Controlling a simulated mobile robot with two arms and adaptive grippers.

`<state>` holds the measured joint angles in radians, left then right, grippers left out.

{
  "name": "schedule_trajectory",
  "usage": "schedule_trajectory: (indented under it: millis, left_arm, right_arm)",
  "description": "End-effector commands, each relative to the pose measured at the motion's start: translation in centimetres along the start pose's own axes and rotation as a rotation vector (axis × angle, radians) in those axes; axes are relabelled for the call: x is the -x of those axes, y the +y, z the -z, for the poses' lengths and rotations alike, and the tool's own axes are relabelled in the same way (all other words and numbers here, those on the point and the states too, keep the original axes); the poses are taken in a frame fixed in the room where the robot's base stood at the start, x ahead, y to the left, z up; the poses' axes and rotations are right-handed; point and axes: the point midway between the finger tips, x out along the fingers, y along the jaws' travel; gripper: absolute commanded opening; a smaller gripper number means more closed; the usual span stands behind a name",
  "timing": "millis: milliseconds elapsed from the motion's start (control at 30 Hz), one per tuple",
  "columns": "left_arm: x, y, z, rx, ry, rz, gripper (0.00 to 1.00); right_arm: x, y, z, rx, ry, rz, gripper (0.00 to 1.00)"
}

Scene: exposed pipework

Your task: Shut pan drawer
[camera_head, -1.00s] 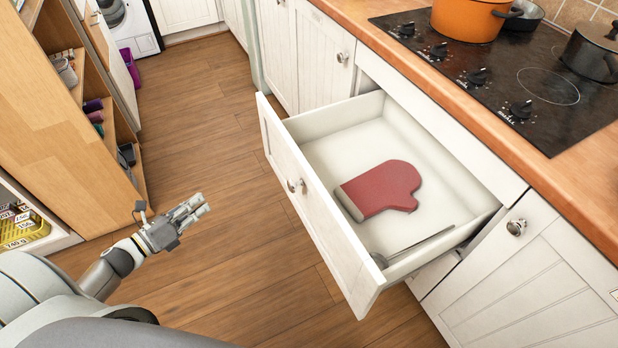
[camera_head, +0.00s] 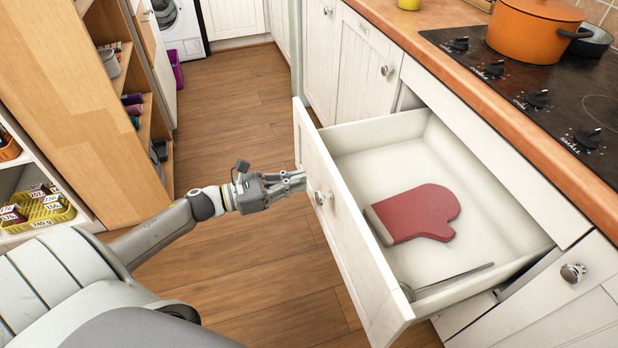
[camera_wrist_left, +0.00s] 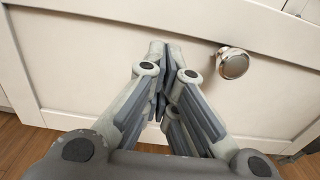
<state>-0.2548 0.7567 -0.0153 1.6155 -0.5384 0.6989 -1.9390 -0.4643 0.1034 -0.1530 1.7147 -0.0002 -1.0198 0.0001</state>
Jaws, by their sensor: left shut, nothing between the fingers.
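The white pan drawer (camera_head: 322,175) is pulled well out below the hob in the head view. A red oven mitt (camera_head: 415,213) and a thin metal utensil (camera_head: 450,279) lie inside it. Its round metal knob (camera_head: 322,197) is on the front panel; the knob also shows in the left wrist view (camera_wrist_left: 232,63). My left gripper (camera_head: 303,181) is shut and empty, with its fingertips at the drawer front, beside the knob. In the left wrist view the fingertips point at the panel, left of the knob; I cannot tell whether they touch. My right gripper is not in view.
The wooden worktop (camera_head: 480,105) and black hob with an orange pot (camera_head: 533,30) are above the drawer. A cupboard door with a knob (camera_head: 572,272) is at right. An open wooden shelf unit (camera_head: 95,120) stands at left. Wooden floor (camera_head: 230,120) lies clear between.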

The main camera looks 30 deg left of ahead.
Motion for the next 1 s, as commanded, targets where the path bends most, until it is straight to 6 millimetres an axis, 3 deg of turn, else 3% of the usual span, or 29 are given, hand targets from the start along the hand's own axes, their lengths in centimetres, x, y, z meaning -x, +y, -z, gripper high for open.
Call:
schedule_trajectory:
  millis: [233, 867, 1000]
  left_arm:
    - [-2.8, 0.0, 0.0, 0.001, -0.001, -0.001, 0.0]
    - [-3.9, 0.0, 0.1, 0.0, -0.001, -0.001, 0.0]
    - [-5.7, 0.0, 0.1, -0.001, -0.004, -0.001, 0.0]
  right_arm:
    - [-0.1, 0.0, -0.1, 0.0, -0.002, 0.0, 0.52]
    - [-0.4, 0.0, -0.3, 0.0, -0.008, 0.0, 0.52]
    - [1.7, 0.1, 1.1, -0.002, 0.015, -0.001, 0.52]
